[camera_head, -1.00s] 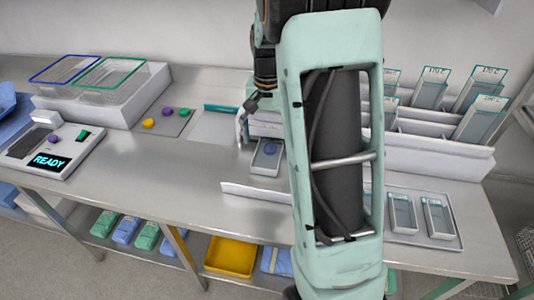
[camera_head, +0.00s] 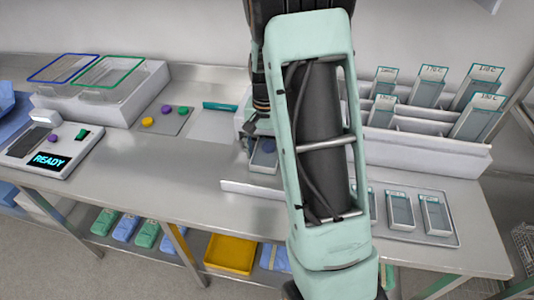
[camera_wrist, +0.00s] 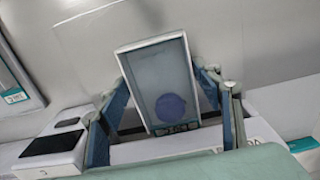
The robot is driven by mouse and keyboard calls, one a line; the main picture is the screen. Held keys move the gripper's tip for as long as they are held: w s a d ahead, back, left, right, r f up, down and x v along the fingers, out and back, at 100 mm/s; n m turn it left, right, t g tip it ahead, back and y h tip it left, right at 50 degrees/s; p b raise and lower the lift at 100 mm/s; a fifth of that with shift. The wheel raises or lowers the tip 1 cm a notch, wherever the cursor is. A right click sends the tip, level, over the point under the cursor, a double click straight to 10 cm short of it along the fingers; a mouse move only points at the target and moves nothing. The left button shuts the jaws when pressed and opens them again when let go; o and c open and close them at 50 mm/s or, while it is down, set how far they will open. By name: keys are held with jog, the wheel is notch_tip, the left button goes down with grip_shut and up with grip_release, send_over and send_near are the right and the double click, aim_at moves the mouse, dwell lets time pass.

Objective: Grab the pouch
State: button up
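The pouch (camera_head: 263,160) is a small clear-fronted rectangle with a pale border and a dark blue-purple disc inside. It lies on the bench beside the white rack, partly covered by my arm in the head view. In the wrist view the pouch (camera_wrist: 160,68) lies between my two fingers, with the disc near its lower end. My gripper (camera_wrist: 165,75) is open, with one finger near each long edge of the pouch. I cannot tell whether either finger touches it. In the head view my gripper (camera_head: 256,140) is close above the pouch, mostly hidden behind my arm.
A white rack (camera_head: 430,153) with several labelled upright pouches stands at the right. A tray (camera_head: 450,225) with more pouches lies in front of it. A low pale strip (camera_head: 245,189) edges the bench near the pouch. A device reading READY (camera_head: 50,150) is at left.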

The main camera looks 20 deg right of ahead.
jog(key=c, duration=0.7)
